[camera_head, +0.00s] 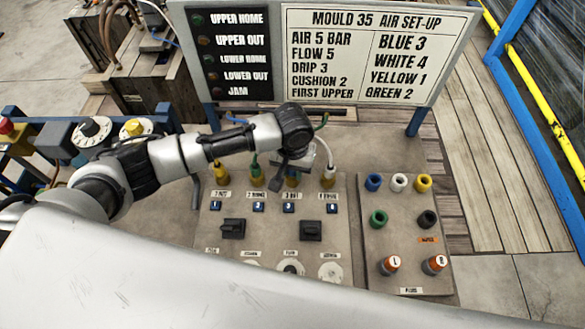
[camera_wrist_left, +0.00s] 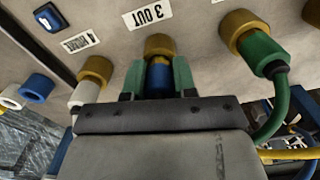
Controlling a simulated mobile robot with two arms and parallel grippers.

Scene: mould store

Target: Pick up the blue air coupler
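The blue air coupler (camera_wrist_left: 160,77) sits at the brass port (camera_wrist_left: 159,45) by the label 3 OUT in the left wrist view. My left gripper (camera_wrist_left: 158,78) has its green fingertips on both sides of the coupler, against it as far as I can see. In the head view my left gripper (camera_head: 290,178) is over the third port of the panel (camera_head: 265,235), and my wrist hides most of the coupler. Another blue piece (camera_head: 373,182) stands on the plug board at the right; it also shows in the left wrist view (camera_wrist_left: 38,86). My right gripper is not in view.
The plug board (camera_head: 405,240) stands right of the panel. A set-up sign (camera_head: 375,55) rises behind.

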